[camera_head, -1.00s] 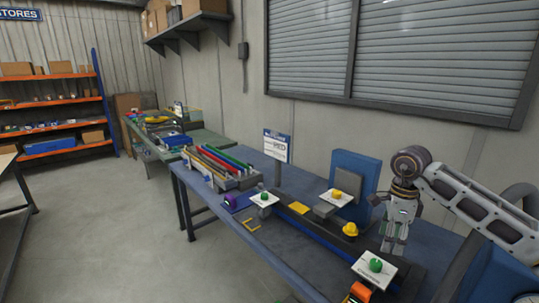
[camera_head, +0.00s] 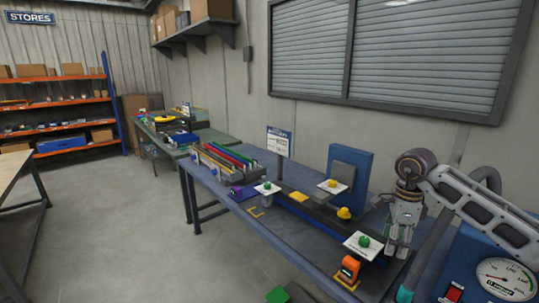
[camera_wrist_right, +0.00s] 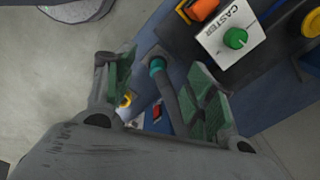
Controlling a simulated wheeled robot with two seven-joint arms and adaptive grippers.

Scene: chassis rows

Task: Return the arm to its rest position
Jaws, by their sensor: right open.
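My right arm comes in from the right in the head view, with its gripper (camera_head: 398,245) pointing down over the right part of the blue bench (camera_head: 285,225). In the right wrist view the gripper (camera_wrist_right: 160,95) has its green-padded fingers apart with nothing held between them. A white CASTER card with a green knob (camera_head: 363,242) is just left of the gripper in the head view; the card (camera_wrist_right: 231,33) also shows at the upper right of the wrist view. My left gripper is out of view.
An orange device (camera_head: 348,269) stands at the bench's front edge. A pressure gauge (camera_head: 505,279) is at the lower right. A yellow knob (camera_head: 344,213), a blue upright block (camera_head: 350,175) and a rack of coloured bars (camera_head: 222,160) are on the bench.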

